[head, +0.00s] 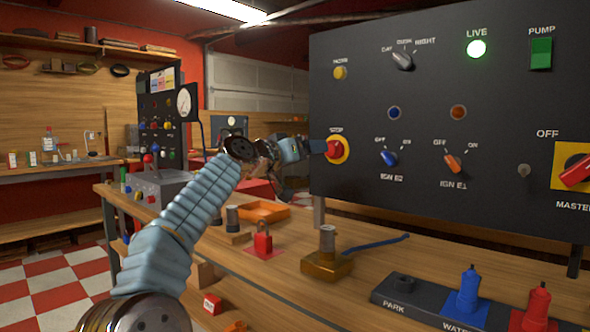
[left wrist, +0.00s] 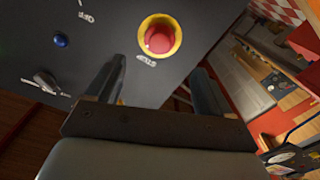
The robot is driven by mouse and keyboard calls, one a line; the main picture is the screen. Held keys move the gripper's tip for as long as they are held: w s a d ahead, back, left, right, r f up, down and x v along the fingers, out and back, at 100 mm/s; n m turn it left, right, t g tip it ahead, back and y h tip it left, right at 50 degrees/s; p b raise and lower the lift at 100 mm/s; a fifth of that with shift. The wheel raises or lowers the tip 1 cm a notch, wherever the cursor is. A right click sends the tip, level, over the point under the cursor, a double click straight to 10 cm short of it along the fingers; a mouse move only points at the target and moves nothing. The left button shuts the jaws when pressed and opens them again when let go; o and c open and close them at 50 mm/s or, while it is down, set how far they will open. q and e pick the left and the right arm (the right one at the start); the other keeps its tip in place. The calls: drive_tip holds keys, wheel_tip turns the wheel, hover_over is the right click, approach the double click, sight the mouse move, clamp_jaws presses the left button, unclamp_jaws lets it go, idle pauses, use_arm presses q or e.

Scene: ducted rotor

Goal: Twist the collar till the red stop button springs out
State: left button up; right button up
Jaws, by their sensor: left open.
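The red stop button (head: 333,149) sits in a yellow collar (head: 345,158) at the left edge of the dark panel, under the STOP label. In the left wrist view the red button (left wrist: 159,38) and yellow collar (left wrist: 148,23) face the camera. My left gripper (head: 318,147) reaches in from the left, close to the button in the head view. In the left wrist view its two fingers (left wrist: 158,82) are apart with nothing between them, and the button shows beyond them. Whether a finger touches the collar cannot be told. My right gripper is not in view.
The panel (head: 430,110) carries several knobs, a lit green LIVE lamp (head: 476,48), a green PUMP switch (head: 541,53) and a red MASTER switch (head: 577,170).

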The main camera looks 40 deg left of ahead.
use_arm(q)
drive_tip(key=s+b, duration=0.1)
drive_tip(key=s, duration=0.3)
drive_tip(key=shift+a, duration=0.15)
idle(0.4)
